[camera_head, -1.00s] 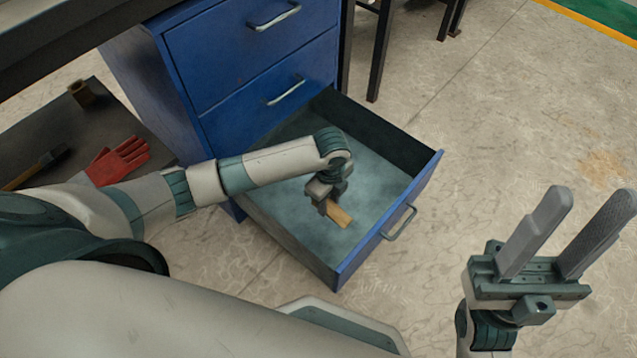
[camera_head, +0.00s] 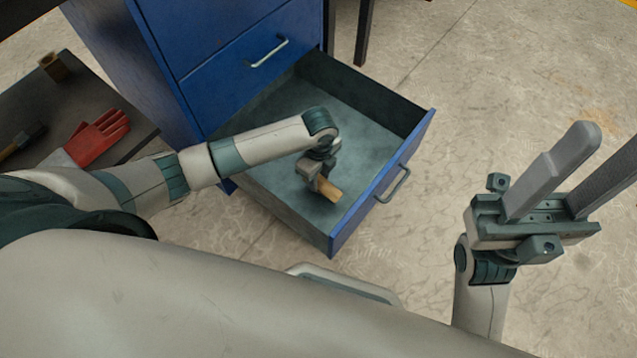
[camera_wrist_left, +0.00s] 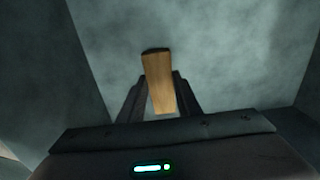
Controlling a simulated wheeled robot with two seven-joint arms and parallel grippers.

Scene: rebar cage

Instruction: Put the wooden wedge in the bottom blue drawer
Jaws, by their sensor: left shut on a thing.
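The bottom blue drawer (camera_head: 381,179) is pulled open, and its grey inside is otherwise empty. My left gripper (camera_head: 318,186) reaches down into it and is shut on the wooden wedge (camera_head: 328,193). In the left wrist view the wedge (camera_wrist_left: 159,82) stands between the two dark fingers (camera_wrist_left: 160,100), with the drawer's floor behind it. I cannot tell whether the wedge touches the floor. My right gripper (camera_head: 572,190) is open and empty, at the right above the bare floor.
The blue cabinet (camera_head: 215,50) stands behind, its upper drawer shut. A low dark shelf (camera_head: 60,110) at the left bears red gloves (camera_head: 98,138), a hammer-like tool (camera_head: 22,140) and a small brown block (camera_head: 54,66). The floor right of the drawer is clear.

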